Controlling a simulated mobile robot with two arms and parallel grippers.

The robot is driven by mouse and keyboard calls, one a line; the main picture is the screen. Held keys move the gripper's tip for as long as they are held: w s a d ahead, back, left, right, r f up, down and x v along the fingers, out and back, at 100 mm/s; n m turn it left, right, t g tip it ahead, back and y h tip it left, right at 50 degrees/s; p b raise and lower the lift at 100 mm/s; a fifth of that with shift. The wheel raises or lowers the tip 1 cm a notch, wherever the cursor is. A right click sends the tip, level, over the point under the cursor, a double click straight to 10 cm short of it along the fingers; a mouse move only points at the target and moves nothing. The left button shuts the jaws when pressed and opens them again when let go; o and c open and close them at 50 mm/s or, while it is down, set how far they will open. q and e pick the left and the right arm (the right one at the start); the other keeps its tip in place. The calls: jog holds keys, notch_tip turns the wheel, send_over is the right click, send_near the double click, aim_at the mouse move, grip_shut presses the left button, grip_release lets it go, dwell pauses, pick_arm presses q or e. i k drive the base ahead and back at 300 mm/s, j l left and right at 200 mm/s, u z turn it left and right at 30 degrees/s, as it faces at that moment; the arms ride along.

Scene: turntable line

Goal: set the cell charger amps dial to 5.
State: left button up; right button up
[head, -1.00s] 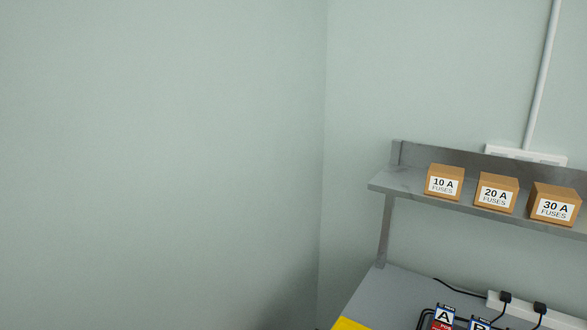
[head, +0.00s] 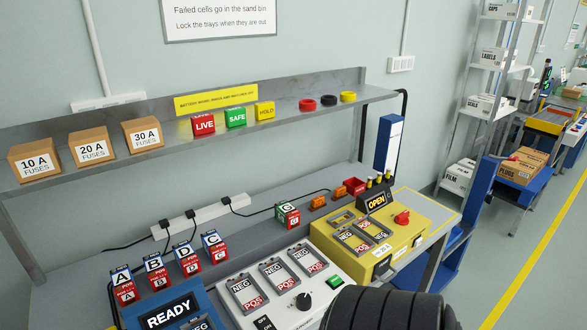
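A white unit (head: 329,274) with several slots marked NEG and POS stands on the bench at the bottom of the head view. It looks like the cell charger, but I cannot read a name on it. The dial's scale and setting are too small to read. A black switch with ON and OFF (head: 264,323) is at its lower left. The unit's lower front is cut off by the picture edge. Neither of my grippers is in view.
A blue unit (head: 145,304) reading READY stands left of the white one. A yellow unit (head: 415,241) with an OPEN display and red knob stands right. Lettered cells A (head: 123,284) to D stand behind. A shelf (head: 60,182) with fuse boxes overhangs the bench.

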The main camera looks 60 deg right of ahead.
aim_at(303, 303)
jog(key=j+z, duration=0.15)
jog(key=z, duration=2.05)
